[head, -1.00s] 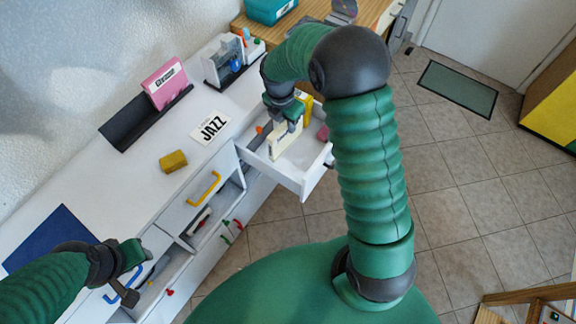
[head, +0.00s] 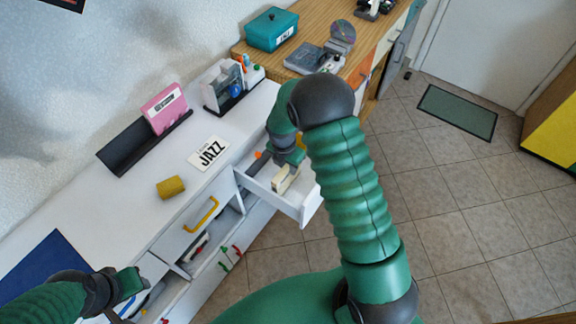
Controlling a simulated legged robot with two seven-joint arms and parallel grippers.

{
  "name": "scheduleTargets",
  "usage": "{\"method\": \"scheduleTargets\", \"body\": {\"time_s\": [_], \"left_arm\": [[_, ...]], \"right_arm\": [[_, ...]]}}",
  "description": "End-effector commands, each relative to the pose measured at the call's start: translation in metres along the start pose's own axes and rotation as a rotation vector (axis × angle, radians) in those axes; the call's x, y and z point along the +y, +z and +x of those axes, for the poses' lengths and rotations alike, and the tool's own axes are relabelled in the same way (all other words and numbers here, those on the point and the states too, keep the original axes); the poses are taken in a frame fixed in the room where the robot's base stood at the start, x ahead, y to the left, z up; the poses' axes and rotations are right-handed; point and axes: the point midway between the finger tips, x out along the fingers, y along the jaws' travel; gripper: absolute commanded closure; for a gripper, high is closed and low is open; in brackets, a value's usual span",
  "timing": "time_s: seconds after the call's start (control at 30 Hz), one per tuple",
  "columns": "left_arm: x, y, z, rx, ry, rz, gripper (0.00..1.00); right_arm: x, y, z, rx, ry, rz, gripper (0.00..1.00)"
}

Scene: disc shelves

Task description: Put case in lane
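My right gripper (head: 289,163) points down into the open white drawer (head: 296,203). It appears shut on a cream case (head: 285,179), which stands on edge inside the drawer; the fingertips are partly hidden. A pink case (head: 166,108) with a white label stands in a long black rack (head: 125,152) on the white counter. A white card reading JAZZ (head: 209,152) lies in front of the rack. My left gripper (head: 130,284) hovers at the lower left, over the counter's front edge; its finger opening is unclear.
A holder with a grey case (head: 221,88) stands further back. A teal box (head: 271,29) and a disc player (head: 316,57) are on the wooden counter. A yellow-handled drawer (head: 201,214) is below.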

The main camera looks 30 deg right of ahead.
Motion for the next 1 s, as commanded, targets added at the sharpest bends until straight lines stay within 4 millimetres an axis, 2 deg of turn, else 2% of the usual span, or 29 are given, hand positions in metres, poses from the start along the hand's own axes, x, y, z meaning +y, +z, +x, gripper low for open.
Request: {"method": "scheduleTargets", "body": {"time_s": [0.03,0.1,0.13,0.47,0.57,0.8,1.0], "left_arm": [[0.000,0.000,0.000,0.000,0.000,0.000,0.64],[0.000,0.000,0.000,0.000,0.000,0.000,0.64],[0.000,0.000,0.000,0.000,0.000,0.000,0.64],[0.000,0.000,-0.001,0.000,0.000,0.000,0.64],[0.000,-0.001,-0.003,0.000,0.000,0.000,0.64],[0.000,-0.002,-0.009,0.000,0.000,0.000,0.64],[0.000,-0.003,-0.011,0.000,0.000,0.000,0.64]], "right_arm": [[0.000,0.000,0.000,0.000,0.000,0.000,0.67],[0.000,0.000,0.000,0.000,-0.001,0.000,0.58],[0.000,0.000,0.000,0.000,-0.001,0.000,0.57],[0.000,0.001,-0.005,0.000,0.000,0.000,0.57],[0.001,0.001,-0.021,-0.001,0.003,0.000,0.57],[0.001,0.002,-0.084,-0.003,0.003,0.002,0.57],[0.001,0.001,-0.117,-0.001,0.000,0.001,0.57]]}}
